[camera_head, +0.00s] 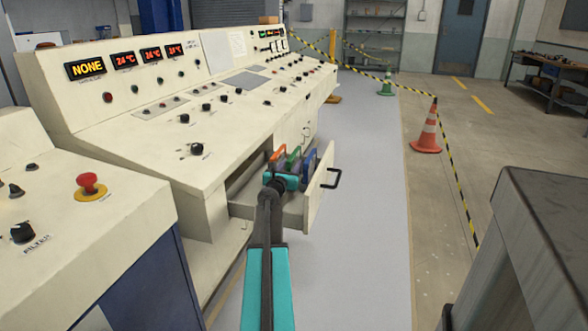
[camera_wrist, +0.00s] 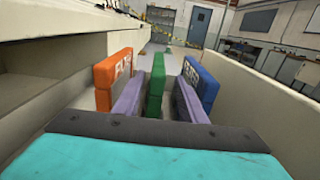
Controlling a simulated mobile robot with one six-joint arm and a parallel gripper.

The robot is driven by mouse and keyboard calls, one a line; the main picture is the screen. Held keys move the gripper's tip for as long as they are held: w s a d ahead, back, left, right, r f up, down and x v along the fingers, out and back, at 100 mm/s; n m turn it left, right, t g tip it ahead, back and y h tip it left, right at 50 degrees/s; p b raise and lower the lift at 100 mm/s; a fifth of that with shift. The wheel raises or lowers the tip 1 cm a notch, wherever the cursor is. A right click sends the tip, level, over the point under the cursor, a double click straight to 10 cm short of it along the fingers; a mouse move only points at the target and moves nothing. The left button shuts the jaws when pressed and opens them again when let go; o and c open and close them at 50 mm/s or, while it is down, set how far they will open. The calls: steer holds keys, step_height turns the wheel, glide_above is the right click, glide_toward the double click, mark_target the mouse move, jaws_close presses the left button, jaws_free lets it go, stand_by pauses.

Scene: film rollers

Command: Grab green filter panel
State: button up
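The green filter panel (camera_wrist: 156,88) stands upright in the open drawer (camera_head: 318,193), between an orange panel (camera_wrist: 113,78) on the left and a blue panel (camera_wrist: 199,82) on the right. In the head view the green panel (camera_head: 293,158) shows just beyond my gripper (camera_head: 289,172). In the wrist view my gripper (camera_wrist: 159,100) is open, with one purple-grey finger on each side of the green panel. Narrow gaps seem to show between the fingers and the panel. The panel's lower part is hidden by my gripper body.
The drawer's pale wall (camera_wrist: 262,100) runs close on the right, and the cream control console (camera_head: 190,120) stands above and left. A dark metal cabinet (camera_head: 535,225) is at the near right. The grey floor strip (camera_head: 365,170) beyond the drawer is clear.

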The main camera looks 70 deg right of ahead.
steer(key=shift+d, duration=0.1)
steer(key=shift+w+d+r, duration=0.1)
steer(key=shift+w+d, duration=0.1)
steer(key=shift+d, duration=0.55)
steer(key=shift+w+d, duration=0.2)
steer(key=shift+d, duration=1.55)
jaws_close()
